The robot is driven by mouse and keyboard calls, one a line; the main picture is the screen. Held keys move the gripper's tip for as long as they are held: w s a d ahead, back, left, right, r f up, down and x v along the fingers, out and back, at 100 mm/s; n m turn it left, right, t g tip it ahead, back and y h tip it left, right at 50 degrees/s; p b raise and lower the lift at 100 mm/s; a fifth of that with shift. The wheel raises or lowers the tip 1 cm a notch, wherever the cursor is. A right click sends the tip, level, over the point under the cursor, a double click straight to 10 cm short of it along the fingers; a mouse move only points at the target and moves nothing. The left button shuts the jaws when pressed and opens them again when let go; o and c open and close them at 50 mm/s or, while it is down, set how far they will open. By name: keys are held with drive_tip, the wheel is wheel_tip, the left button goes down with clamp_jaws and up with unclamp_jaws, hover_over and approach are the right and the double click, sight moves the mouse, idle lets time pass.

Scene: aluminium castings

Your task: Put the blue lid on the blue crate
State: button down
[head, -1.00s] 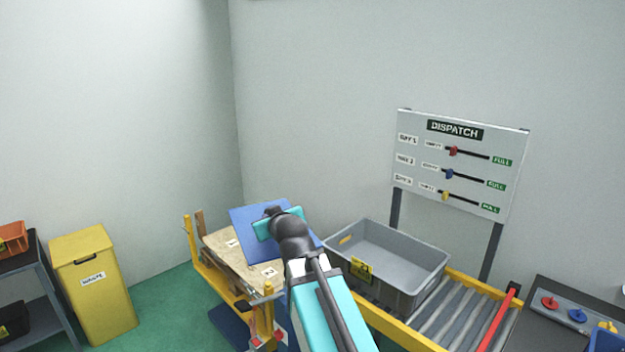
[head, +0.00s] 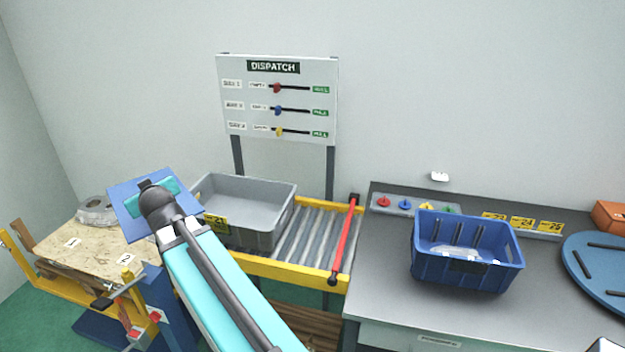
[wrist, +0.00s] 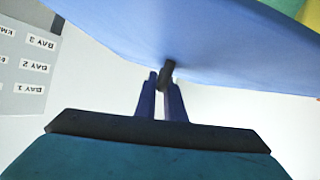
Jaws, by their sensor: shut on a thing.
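The blue lid (head: 124,197) is a flat panel held up at the left of the head view, tilted, above the wooden-topped cart. My gripper (head: 146,184) is shut on it; the arm hides part of the lid. In the wrist view the lid (wrist: 215,45) fills the top, and my gripper's fingers (wrist: 165,85) close on a small dark handle on its face. The blue crate (head: 466,274) stands open on the grey bench at the right, apart from the lid. Pale and dark items show inside it.
A grey crate (head: 268,228) sits on the roller conveyor (head: 312,240), with a red bar (head: 343,240) across the rollers. The cart (head: 75,262) carries a grey ring-like casting (head: 97,211). A round blue board (head: 600,262) lies right of the blue crate. The dispatch board (head: 310,98) stands behind.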

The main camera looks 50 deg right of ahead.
drive_tip(key=s+d+f+m+g+h+b, duration=0.1)
drive_tip(key=s+d+f+m+g+h, duration=0.25)
drive_tip(key=s+d, duration=0.85)
drive_tip(key=s+d+f+m+g+h, duration=0.1)
drive_tip(key=s+d+m+g+h, duration=0.35)
drive_tip(key=d, duration=1.25)
drive_tip(key=s+d+f+m+g+h+b, duration=0.15)
drive_tip(key=s+d+f+m+g, duration=0.35)
drive_tip(key=s+d, duration=0.75)
drive_tip(key=s+d+r+m+g+y, duration=0.1)
drive_tip(key=s+d+m+g, duration=0.35)
drive_tip(key=s+d, duration=0.4)
drive_tip(key=s+d+r+m+g+y, duration=0.1)
drive_tip(key=s+d+r+m+g, duration=0.15)
drive_tip(key=s+d+m, duration=0.65)
drive_tip(key=s+r+m+g+y, duration=0.2)
drive_tip(key=s+g+y, duration=0.4)
drive_tip(key=s, duration=1.8)
drive_tip(key=shift+s+a+m+b, duration=0.35)
drive_tip(key=shift+s+b, duration=0.05)
drive_tip(key=shift+w+f+b, duration=0.1)
drive_tip(key=shift+w+b, duration=0.05)
drive_tip(key=shift+b, duration=0.45)
drive_tip(key=shift+f+b, duration=2.05)
drive_tip(key=shift+f, duration=0.7)
